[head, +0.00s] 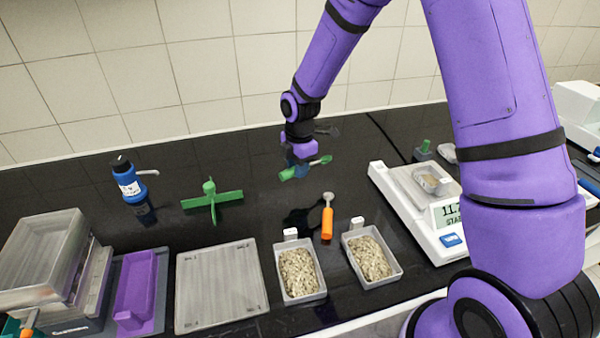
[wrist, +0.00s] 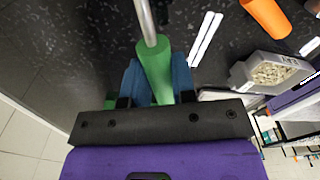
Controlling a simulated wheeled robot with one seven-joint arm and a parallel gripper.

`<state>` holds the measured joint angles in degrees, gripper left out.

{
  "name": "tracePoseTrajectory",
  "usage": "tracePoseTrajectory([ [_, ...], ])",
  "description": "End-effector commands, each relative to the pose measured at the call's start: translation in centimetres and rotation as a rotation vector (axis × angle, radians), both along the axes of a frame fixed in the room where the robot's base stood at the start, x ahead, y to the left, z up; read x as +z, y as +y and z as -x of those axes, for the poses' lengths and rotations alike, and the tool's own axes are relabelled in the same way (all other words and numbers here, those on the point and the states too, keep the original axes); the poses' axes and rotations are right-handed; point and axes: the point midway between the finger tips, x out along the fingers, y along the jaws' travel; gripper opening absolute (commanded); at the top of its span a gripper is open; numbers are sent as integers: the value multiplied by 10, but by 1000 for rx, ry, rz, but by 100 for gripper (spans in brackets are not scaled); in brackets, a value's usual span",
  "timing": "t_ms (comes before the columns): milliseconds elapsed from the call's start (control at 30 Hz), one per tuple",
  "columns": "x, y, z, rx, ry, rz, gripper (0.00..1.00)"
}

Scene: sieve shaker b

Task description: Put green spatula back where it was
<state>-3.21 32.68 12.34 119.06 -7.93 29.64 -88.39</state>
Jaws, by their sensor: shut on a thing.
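The green spatula (head: 318,161) is held in my gripper (head: 300,168) above the black bench near its back, in the head view. In the wrist view my gripper's blue fingers (wrist: 158,82) are closed on both sides of the spatula's green handle (wrist: 155,65), and its metal shaft runs out past the top edge.
A green cross-shaped stand (head: 211,201) and a blue bottle (head: 132,187) stand to the left. Two trays of grains (head: 298,272) (head: 372,258) sit in front. A balance (head: 410,210) with a small tray stands right. A flat grey tray (head: 220,285) lies front left.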

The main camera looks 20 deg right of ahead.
Motion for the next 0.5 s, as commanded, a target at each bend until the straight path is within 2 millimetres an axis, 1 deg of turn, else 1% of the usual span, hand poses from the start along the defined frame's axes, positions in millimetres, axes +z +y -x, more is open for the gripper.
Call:
tracePoseTrajectory([
  [100, 1, 0, -3, 47, -1, -3, 0],
  [267, -4, 0, -3, 65, -1, -3, 0],
  [500, -25, 0, -3, 64, 0, -3, 0],
])
